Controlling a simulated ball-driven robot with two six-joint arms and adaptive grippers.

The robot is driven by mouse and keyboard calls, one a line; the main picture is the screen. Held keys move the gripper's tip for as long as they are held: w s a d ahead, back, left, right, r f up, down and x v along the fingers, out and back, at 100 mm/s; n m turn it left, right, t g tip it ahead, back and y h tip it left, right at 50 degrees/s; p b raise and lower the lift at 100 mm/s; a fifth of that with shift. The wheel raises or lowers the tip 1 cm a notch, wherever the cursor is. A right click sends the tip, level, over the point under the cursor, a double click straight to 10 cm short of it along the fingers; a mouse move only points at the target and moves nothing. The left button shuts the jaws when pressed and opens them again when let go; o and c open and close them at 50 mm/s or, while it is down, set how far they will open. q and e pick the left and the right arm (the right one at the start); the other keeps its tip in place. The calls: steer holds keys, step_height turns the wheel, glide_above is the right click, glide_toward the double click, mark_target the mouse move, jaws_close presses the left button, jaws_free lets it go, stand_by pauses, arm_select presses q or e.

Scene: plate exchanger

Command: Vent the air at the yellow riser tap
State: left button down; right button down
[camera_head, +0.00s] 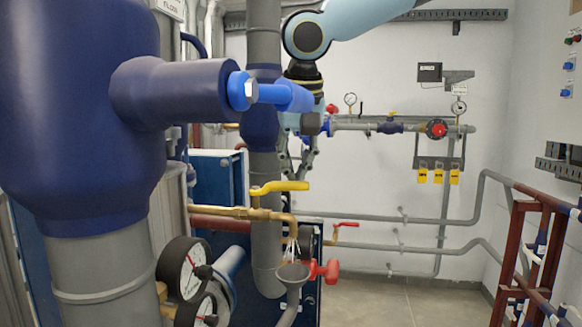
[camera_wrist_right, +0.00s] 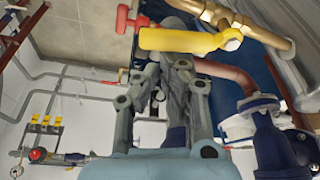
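The yellow riser tap lever (camera_head: 280,187) lies roughly level on a brass pipe (camera_head: 240,212). In the wrist view, the yellow lever (camera_wrist_right: 185,40) runs across the top, beyond my fingertips. My right gripper (camera_head: 296,172) points down just above and behind the lever's free end in the head view. In the wrist view, my right gripper (camera_wrist_right: 168,68) has its two fingers apart, with no tap part clearly between them. Whether a fingertip touches the lever cannot be told. A grey funnel (camera_head: 292,272) sits below the brass outlet. My left gripper is not in view.
A red valve handle (camera_head: 327,270) is beside the funnel. A large blue-and-grey pipe (camera_head: 85,120) with a side branch and blue bolt (camera_head: 245,90) fills the left foreground. Pressure gauges (camera_head: 183,268) stand below. Floor (camera_head: 390,300) at right is clear.

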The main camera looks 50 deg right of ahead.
steer(key=shift+s+a, duration=0.45)
steer(key=shift+s, duration=0.1)
stand_by(0.4)
step_height(320, 180, up, 9)
steer(key=p, duration=0.1)
steer(key=shift+w+d+r, duration=0.2)
steer(key=shift+d, duration=0.2)
steer(key=shift+s+a, duration=0.1)
